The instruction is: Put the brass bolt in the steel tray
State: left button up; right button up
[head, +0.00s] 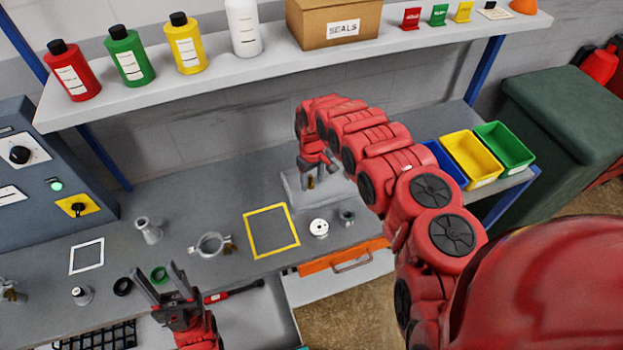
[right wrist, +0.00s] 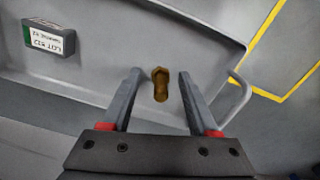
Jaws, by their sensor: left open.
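The steel tray (head: 296,199) is a shallow grey tray on the bench; its floor and rim fill much of the right wrist view (right wrist: 105,62). The brass bolt (right wrist: 160,84) shows between my right gripper's fingers (right wrist: 158,85), with a gap on each side, over the tray floor. I cannot tell whether it touches the floor. In the head view my right gripper (head: 312,180) points down at the tray, and a small brass bit shows at its tips. My left gripper (head: 160,274) is open and empty over the bench's front left.
A dark labelled block (right wrist: 49,37) is in the tray. A yellow square outline (head: 271,232) is left of the tray, with a clamp ring (head: 209,245) beyond it. Blue, yellow (head: 470,160) and green bins stand right. A shelf (head: 200,82) with bottles overhangs the back.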

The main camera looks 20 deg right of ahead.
aim_at(312, 177)
jog(key=shift+w+a, duration=0.1)
jog(key=shift+w, duration=0.05)
notch_tip(312, 177, up, 5)
jog(key=shift+r+b, duration=0.2)
jog(key=shift+b, duration=0.95)
jog(key=shift+r, duration=1.05)
jog(key=shift+s+f, duration=0.1)
jog(key=shift+s, duration=0.1)
